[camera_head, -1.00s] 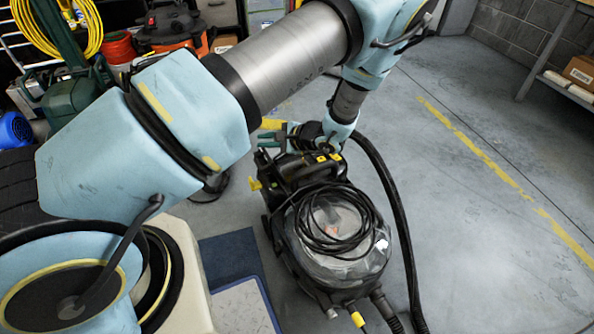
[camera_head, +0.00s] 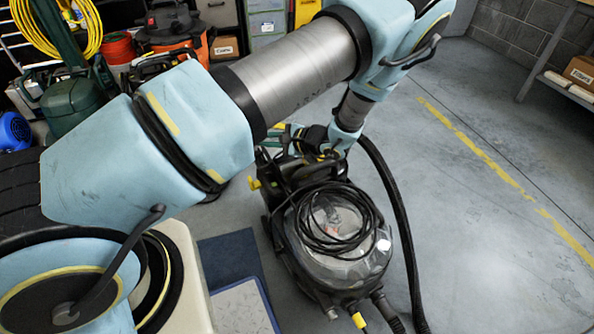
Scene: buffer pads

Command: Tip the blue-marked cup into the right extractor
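A black carpet extractor (camera_head: 352,272) with a clear domed tank and a black cable coiled on top stands on the floor at the centre. I take it as the right extractor, but only position suggests this. My gripper (camera_head: 312,140) is at the end of my pale blue arm, low over the back of this machine by its handle. Its dark fingers blend into the black housing, so I cannot tell whether they are open or shut, or touching the machine. I cannot make out a blue-marked cup.
A black hose (camera_head: 393,220) curves down the machine's right side. A dark blue mat (camera_head: 230,256) and a pale panel (camera_head: 242,308) lie to its left. A green machine (camera_head: 72,100) and an orange-black vacuum (camera_head: 170,28) stand back left. The floor at right is clear.

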